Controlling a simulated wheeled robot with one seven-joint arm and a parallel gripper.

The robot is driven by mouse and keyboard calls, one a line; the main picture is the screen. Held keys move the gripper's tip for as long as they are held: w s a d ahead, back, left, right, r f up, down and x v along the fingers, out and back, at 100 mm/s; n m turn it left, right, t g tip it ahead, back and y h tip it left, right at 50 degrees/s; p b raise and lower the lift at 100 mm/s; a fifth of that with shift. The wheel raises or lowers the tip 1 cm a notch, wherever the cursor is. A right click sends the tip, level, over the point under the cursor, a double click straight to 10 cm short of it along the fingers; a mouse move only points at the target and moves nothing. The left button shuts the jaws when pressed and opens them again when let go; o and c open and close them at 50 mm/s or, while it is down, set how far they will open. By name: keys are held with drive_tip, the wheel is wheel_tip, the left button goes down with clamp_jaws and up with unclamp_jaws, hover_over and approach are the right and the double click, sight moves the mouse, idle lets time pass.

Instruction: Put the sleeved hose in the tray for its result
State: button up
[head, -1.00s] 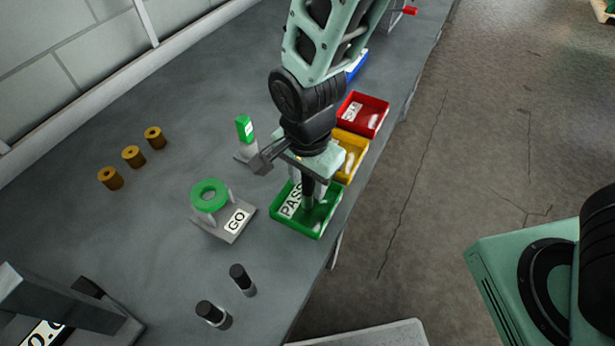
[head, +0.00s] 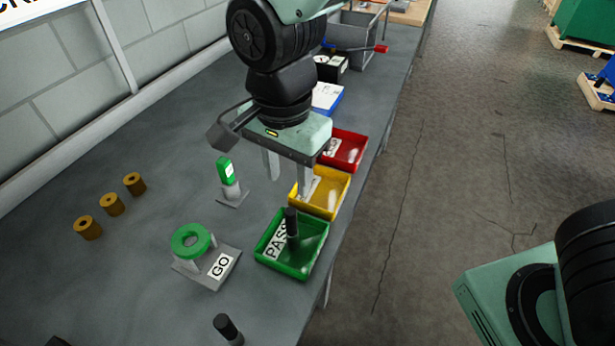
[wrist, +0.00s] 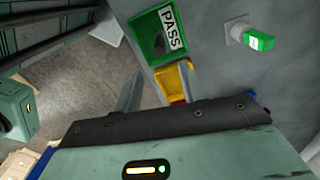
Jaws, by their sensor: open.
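A black hose (head: 292,226) stands roughly upright inside the green tray (head: 311,262) labelled PASS. Its lower end is hard to make out. In the wrist view the green tray (wrist: 146,31) shows at the top, with a dark shape in it that is probably the hose. My gripper (head: 288,180) is open and empty. It hangs above and behind the hose, near the yellow tray, apart from the hose. Its two fingers also show in the wrist view (wrist: 161,90) with nothing between them.
The yellow tray (head: 334,200) and red tray (head: 358,160) stand behind the green one. Left are the green ring on the GO stand (head: 193,240), a green-topped post (head: 226,172) and brown cylinders (head: 112,204). Another black hose (head: 227,328) stands at the front.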

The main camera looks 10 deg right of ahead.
drive_tip(key=s+d+r+n, duration=0.1)
drive_tip(key=s+d+n, duration=0.7)
drive_tip(key=n, duration=0.9)
drive_tip(key=s, duration=0.3)
drive_tip(key=shift+s+r+y, duration=0.2)
drive_tip(key=shift+r+y, duration=0.05)
drive_tip(key=shift+y, duration=0.05)
drive_tip(key=shift+c, duration=0.5)
